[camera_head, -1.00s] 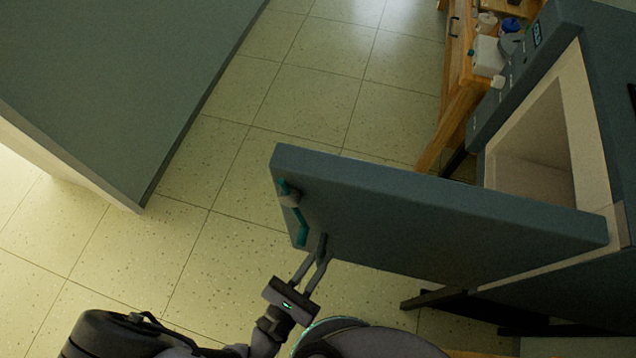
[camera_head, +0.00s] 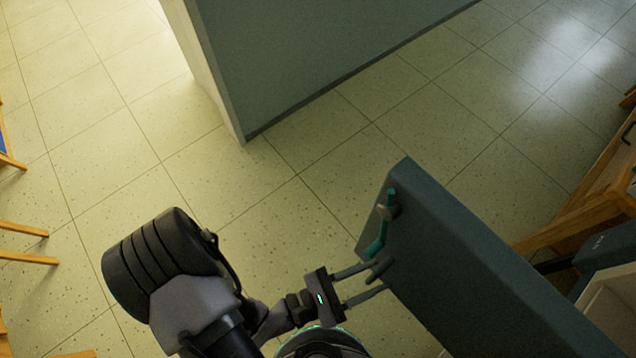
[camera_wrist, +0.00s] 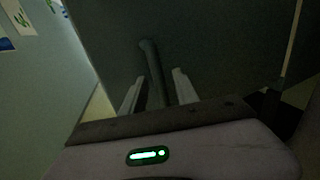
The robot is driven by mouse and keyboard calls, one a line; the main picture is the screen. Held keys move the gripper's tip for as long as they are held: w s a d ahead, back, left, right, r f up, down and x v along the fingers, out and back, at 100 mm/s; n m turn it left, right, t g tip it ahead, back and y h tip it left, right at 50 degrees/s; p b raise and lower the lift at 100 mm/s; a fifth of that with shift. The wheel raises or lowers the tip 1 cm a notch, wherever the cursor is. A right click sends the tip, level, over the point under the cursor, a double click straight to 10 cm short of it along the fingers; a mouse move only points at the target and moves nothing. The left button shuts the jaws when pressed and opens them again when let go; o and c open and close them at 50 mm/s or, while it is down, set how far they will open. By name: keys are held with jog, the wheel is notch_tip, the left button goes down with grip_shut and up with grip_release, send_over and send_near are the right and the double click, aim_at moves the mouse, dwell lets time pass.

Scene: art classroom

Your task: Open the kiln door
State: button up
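The kiln door (camera_head: 470,270) is a thick blue-grey slab standing open, swung well away from the kiln (camera_head: 610,250) at the right edge. Part of the kiln's pale lining (camera_head: 608,305) shows there. A teal latch (camera_head: 380,230) is on the door near its free edge. A dark grey bar handle (camera_wrist: 153,70) projects from the door face, which fills much of the wrist view. My gripper (camera_head: 382,276) is at this handle. Its two fingers are apart, one on each side of the bar, with narrow gaps visible in the wrist view.
A large grey-green panel (camera_head: 300,60) with a pale side stands beyond the door at the top. Wooden furniture (camera_head: 590,210) is at the right, and wooden legs (camera_head: 25,245) show at the left edge. Tiled floor (camera_head: 270,200) between is clear.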

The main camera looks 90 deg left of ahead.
jog(key=p+v, duration=0.2)
jog(key=v, duration=1.4)
jog(key=shift+s+d, duration=0.2)
jog(key=shift+s, duration=0.15)
